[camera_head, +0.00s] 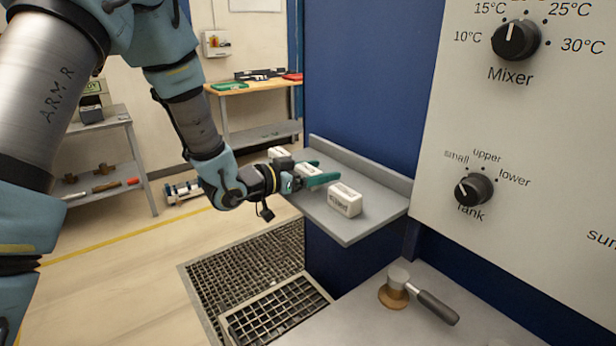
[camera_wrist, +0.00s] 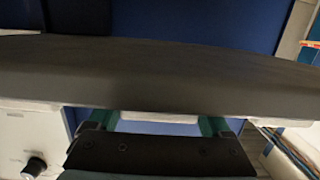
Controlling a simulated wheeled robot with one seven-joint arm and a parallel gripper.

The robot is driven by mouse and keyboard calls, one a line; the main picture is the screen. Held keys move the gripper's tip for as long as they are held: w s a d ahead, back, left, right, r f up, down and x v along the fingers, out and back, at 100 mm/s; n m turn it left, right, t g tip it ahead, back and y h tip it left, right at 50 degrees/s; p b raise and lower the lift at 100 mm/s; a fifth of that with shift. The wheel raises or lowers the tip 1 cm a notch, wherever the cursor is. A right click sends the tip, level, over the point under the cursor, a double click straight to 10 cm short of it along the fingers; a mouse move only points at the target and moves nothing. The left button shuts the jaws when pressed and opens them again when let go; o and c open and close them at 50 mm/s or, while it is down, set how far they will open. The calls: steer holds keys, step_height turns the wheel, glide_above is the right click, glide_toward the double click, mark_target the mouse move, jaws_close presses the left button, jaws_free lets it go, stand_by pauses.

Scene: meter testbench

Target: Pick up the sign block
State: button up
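Several white blocks stand in a row on a grey shelf (camera_head: 330,222). The near block (camera_head: 345,200) has dark lettering too small to read. The middle block (camera_head: 308,170) is partly hidden by my gripper (camera_head: 316,172), whose teal fingers lie on either side of it. The far block (camera_head: 278,152) is behind my wrist. Which one is the sign block I cannot tell. In the wrist view, a white block (camera_wrist: 160,118) fills the space between the fingertips of my gripper (camera_wrist: 160,125). Whether the fingers press on it does not show.
The shelf has a raised back lip (camera_head: 360,163) against a blue panel (camera_head: 350,90). A counter (camera_head: 350,310) below holds a tamper-like tool (camera_head: 430,303). A white panel with knobs (camera_head: 520,120) stands at right. A floor grate (camera_head: 245,265) lies beneath the shelf.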

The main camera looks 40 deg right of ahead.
steer(key=c, duration=0.7)
